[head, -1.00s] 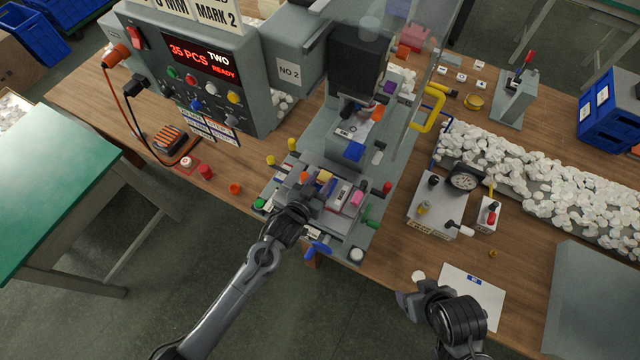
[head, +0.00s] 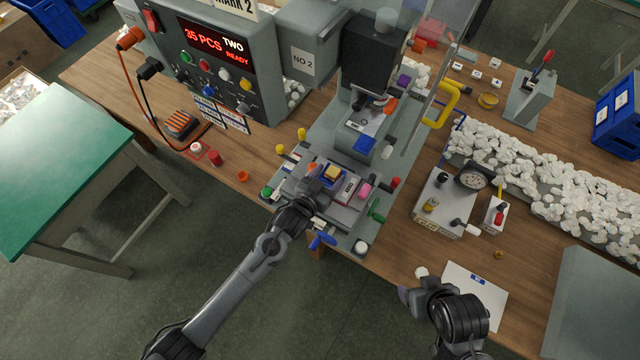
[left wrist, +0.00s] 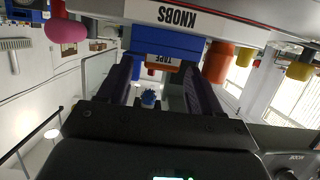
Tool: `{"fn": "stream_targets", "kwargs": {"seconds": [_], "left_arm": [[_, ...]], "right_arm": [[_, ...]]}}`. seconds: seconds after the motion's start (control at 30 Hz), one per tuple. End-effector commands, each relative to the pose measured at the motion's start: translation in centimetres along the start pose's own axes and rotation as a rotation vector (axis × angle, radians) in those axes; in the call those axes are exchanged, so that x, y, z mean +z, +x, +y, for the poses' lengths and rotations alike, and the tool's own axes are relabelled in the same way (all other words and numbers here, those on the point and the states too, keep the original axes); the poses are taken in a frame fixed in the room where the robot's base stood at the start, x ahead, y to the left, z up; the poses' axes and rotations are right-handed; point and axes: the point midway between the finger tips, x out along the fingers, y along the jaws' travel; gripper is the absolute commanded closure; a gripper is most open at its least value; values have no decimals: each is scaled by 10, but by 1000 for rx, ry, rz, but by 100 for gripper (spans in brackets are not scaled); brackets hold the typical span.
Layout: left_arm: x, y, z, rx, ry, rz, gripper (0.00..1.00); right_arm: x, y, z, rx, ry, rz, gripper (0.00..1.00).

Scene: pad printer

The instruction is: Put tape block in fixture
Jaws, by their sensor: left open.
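A small block with a yellow top and blue sides (head: 332,173) sits in the fixture (head: 352,205) on the pad printer's bed. My left gripper (head: 318,186) is just in front of it, low over the fixture. In the left wrist view, my left gripper (left wrist: 160,88) is open, its dark fingers pointing at a blue body (left wrist: 165,42) with a TAPE label (left wrist: 162,67). Whether the fingers touch the block, and how it is seated, I cannot tell. My right gripper (head: 408,296) hangs over the front of the table, its opening unclear.
A KNOBS label (left wrist: 178,17) and coloured knobs stand close around my left gripper. A pink knob (head: 365,191) and a green handle (head: 377,210) flank the fixture. The control box (head: 215,60) is behind left. A gauge block (head: 440,205) stands right.

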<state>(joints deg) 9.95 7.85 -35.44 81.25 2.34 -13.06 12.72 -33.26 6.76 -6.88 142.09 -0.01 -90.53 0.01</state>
Motion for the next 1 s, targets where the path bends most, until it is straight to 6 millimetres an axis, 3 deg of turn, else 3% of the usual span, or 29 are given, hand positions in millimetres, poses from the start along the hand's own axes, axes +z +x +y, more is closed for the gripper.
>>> {"fn": "stream_targets", "kwargs": {"seconds": [0.17,0.6,1.0], "left_arm": [[1,-18,-1,-1,1,-1,35],[1,-94,0,0,1,-1,35],[2,-125,-3,-21,-14,-45,35]], "right_arm": [[0,-1,1,5,-6,-1,33],[-1,-3,1,4,-5,-1,33],[-1,-3,-1,-2,2,0,33]]}}
